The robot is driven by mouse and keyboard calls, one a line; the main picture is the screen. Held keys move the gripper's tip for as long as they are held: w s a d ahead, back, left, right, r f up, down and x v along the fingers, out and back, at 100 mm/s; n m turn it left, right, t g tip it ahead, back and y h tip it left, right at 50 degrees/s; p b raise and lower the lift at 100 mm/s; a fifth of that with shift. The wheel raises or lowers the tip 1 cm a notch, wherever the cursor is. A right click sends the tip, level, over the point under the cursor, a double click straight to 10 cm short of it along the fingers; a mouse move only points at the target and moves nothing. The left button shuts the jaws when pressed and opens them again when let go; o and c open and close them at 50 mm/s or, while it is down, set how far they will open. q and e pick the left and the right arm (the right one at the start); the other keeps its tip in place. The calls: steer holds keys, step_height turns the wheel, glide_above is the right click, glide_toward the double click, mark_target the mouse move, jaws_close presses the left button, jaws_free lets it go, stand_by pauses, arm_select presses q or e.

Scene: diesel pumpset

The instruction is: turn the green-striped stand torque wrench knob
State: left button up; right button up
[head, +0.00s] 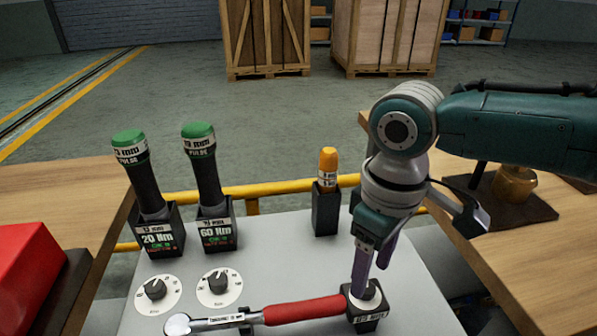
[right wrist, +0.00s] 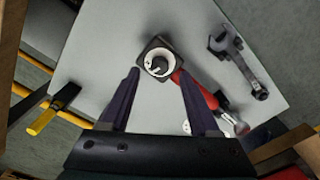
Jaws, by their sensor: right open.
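A torque wrench with a red handle (head: 305,310) lies along the front of the grey table. Its right end meets a dark block stand (head: 368,318) with a pale round top, partly hidden by my fingers. In the right wrist view the stand (right wrist: 150,46) shows a white ring with a small dark-centred knob (right wrist: 158,66). I cannot make out a green stripe on it. My right gripper (head: 369,283) points down over this stand. Its purple fingers are open, one on each side of the knob in the right wrist view; I cannot tell whether they touch it. My left gripper is not in view.
Two green-capped tools stand in holders marked 20 Nm (head: 160,236) and 60 Nm (head: 217,232). Two dial knobs (head: 156,289) (head: 219,282) sit in front of them. An orange-capped tool (head: 328,170) stands behind. A grey spanner (right wrist: 240,65) lies near the wrench.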

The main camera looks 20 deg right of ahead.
mark_target(367, 288)
step_height(367, 288, up, 6)
steer(key=p, duration=0.1)
steer(key=shift+r, duration=0.25)
